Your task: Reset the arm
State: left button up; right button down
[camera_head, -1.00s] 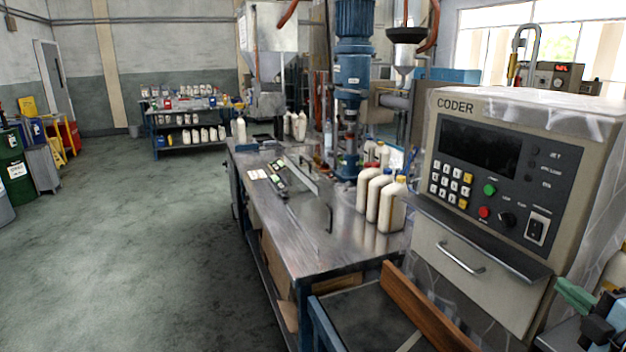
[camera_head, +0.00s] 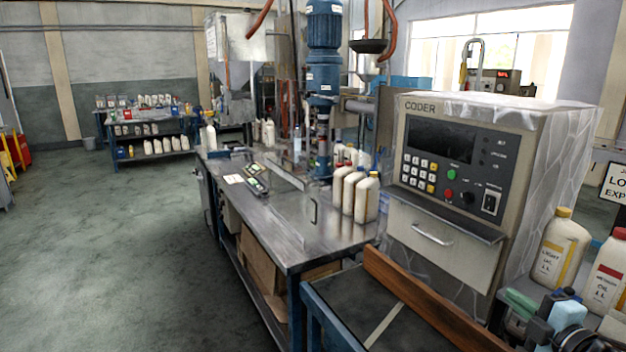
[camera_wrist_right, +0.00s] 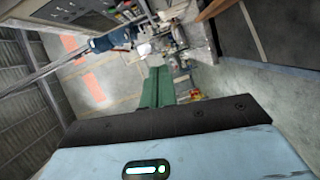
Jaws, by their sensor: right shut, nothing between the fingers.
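My right gripper (camera_head: 522,303) shows at the lower right of the head view, with green fingers in front of the oil bottles there. In the right wrist view its green fingers (camera_wrist_right: 158,88) lie together, with nothing between them. My left gripper is in neither view. The coder machine (camera_head: 449,178), a beige box with a keypad and a drawer, stands left of and behind the right gripper. I cannot tell the exact gap between the fingers and the nearest bottle.
A light oil bottle (camera_head: 562,247) and a red-labelled bottle (camera_head: 607,275) stand close to my right arm. A steel workbench (camera_head: 290,225) with several white bottles is at the centre. A wooden rail (camera_head: 425,300) edges a dark conveyor. The floor (camera_head: 120,260) at left is clear.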

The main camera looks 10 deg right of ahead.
jog(key=s+a+f+m+g+h, duration=0.15)
jog(key=s+f+m+g, duration=0.3)
jog(key=f, duration=0.75)
jog(key=s+a+f+m+g, duration=0.2)
jog(key=s+a+f, duration=0.2)
jog(key=s+a+f+m+g, duration=0.2)
jog(key=s+a+f, duration=0.2)
jog(key=s+a, duration=0.1)
jog(key=s+a+f+m+g, duration=0.2)
jog(key=s+a+f+m, duration=0.1)
jog(key=s+a+f, duration=0.1)
jog(key=shift+s+a+f+g, duration=0.15)
jog(key=shift+s+f+g, duration=0.2)
jog(key=shift+s, duration=0.15)
jog(key=s+a+m+g+y, duration=0.2)
jog(key=s+a+g+y, duration=0.15)
jog(key=s+a, duration=0.6)
jog(key=w+a+f+t, duration=0.4)
jog(key=w+f+t, duration=0.3)
jog(key=f, duration=0.3)
jog(key=shift+w+a+f+y, duration=0.15)
jog(key=shift+w+f+y, duration=0.25)
jog(key=shift+w, duration=0.05)
